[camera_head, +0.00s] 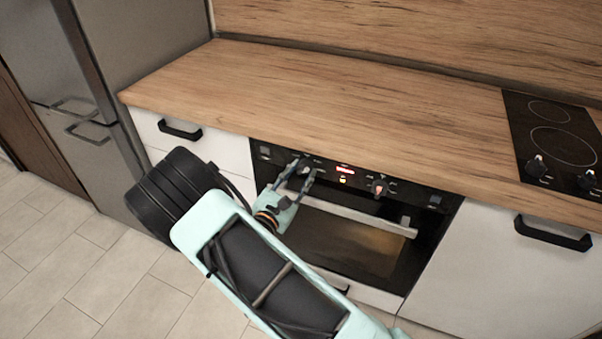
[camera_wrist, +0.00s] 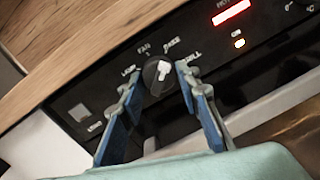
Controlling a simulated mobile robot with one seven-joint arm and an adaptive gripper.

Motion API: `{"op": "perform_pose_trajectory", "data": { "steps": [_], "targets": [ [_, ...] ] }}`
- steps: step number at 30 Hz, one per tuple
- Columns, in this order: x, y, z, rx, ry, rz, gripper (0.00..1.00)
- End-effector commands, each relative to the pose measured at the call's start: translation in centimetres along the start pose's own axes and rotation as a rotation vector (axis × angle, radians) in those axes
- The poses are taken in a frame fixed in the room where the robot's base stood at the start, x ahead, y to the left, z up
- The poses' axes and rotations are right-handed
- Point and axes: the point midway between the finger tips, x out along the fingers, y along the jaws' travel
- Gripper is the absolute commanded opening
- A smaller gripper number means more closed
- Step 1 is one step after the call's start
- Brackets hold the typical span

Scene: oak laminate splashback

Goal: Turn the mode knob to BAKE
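The mode knob (camera_wrist: 153,84) is a small dark round knob with a white pointer mark, on the black oven panel. Around it in the wrist view are labels that appear to read LAMP, FAN, BAKE (camera_wrist: 172,44) and GRILL. The white mark points up, roughly toward the FAN–BAKE side; its exact setting is hard to tell. My gripper (camera_wrist: 158,71) is open, one finger on each side of the knob, with gaps visible beside it. In the head view my gripper (camera_head: 304,169) is at the panel's left part and partly hides the knob.
The oven panel has a red display (camera_head: 345,169), an orange light below it and another knob (camera_head: 380,187) to the right. The oven door handle (camera_head: 360,216) runs just below. The wooden countertop (camera_head: 270,90) overhangs above. A cooktop (camera_head: 550,140) is at the right.

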Motion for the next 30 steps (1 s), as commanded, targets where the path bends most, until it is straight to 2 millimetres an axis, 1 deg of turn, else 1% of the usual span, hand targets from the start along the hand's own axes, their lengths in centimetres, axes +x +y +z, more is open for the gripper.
{"op": "perform_pose_trajectory", "data": {
  "steps": [1, 3, 4, 11, 14, 17, 27, 30],
  "targets": [
    [0.0, 0.0, 0.0, -0.001, 0.0, 0.0, 0.38],
    [0.0, 0.0, 0.0, -0.001, 0.0, 0.0, 0.45],
    [0.0, 0.0, 0.0, -0.001, 0.0, 0.0, 0.47],
    [0.0, 0.0, 0.0, -0.001, -0.001, 0.0, 0.47],
    [-0.4, 0.1, 0.0, -0.001, 0.0, 0.001, 0.47],
    [-1.6, 0.1, 0.0, -0.002, 0.001, 0.003, 0.47],
    [-8.7, 0.1, 0.0, -0.001, 0.002, 0.003, 0.47],
    [-10.3, 0.1, 0.0, -0.001, 0.0, 0.003, 0.47]
  ]
}}
